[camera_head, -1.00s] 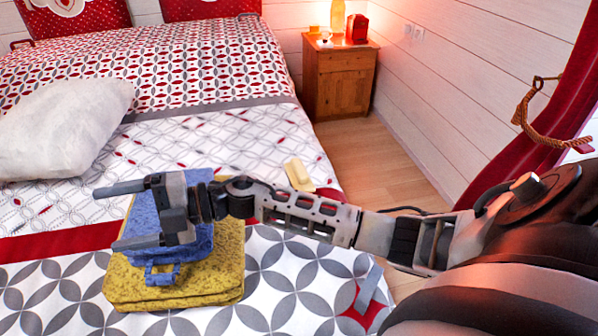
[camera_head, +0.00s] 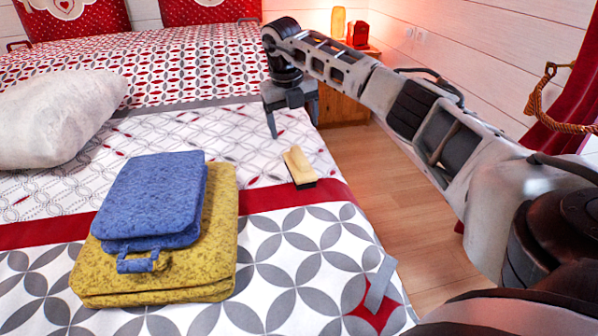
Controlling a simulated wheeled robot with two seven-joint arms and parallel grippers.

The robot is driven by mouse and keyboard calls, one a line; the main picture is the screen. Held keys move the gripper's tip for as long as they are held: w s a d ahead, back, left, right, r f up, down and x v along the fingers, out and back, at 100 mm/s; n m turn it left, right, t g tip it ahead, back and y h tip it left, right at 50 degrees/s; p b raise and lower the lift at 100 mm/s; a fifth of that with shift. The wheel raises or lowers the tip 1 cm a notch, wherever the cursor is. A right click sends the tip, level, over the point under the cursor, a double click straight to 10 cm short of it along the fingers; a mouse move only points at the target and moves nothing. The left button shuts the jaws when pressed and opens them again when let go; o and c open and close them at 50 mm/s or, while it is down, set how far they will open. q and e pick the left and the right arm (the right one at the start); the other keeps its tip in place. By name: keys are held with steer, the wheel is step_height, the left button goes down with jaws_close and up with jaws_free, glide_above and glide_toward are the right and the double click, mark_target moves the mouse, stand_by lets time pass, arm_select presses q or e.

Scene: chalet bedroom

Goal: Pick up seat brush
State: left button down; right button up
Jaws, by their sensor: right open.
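The seat brush (camera_head: 299,166) lies on the bed near its right edge, by the dark red band. It has a pale wooden top and dark bristles at its near end. My right gripper (camera_head: 293,130) is above the bed just behind the brush, with its fingers pointing down. It is open and empty, apart from the brush. My left gripper is not in view.
Folded blue (camera_head: 155,195) and yellow (camera_head: 222,235) cloth items are stacked on the bed at left front. A white pillow (camera_head: 55,118) lies at the left. A grey strip (camera_head: 381,283) lies near the bed's right front edge. A wooden nightstand (camera_head: 342,107) stands behind my arm.

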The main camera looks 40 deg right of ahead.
mark_target(298, 154)
steer(key=f, duration=0.2)
steer(key=f+b, duration=0.1)
steer(key=f, duration=0.1)
steer(key=d+f, duration=0.1)
steer(key=f, duration=0.1)
steer(key=shift+w+f, duration=0.15)
steer(key=shift+f, duration=0.1)
steer(key=shift+d+f+b, duration=0.1)
steer(key=shift+f+b, duration=0.3)
steer(key=shift+f, duration=0.15)
steer(key=f, duration=0.1)
steer(key=f+b, duration=0.1)
steer(key=f, duration=0.1)
steer(key=shift+d+f, duration=0.3)
steer(key=shift+f, duration=0.2)
steer(key=c, duration=1.1)
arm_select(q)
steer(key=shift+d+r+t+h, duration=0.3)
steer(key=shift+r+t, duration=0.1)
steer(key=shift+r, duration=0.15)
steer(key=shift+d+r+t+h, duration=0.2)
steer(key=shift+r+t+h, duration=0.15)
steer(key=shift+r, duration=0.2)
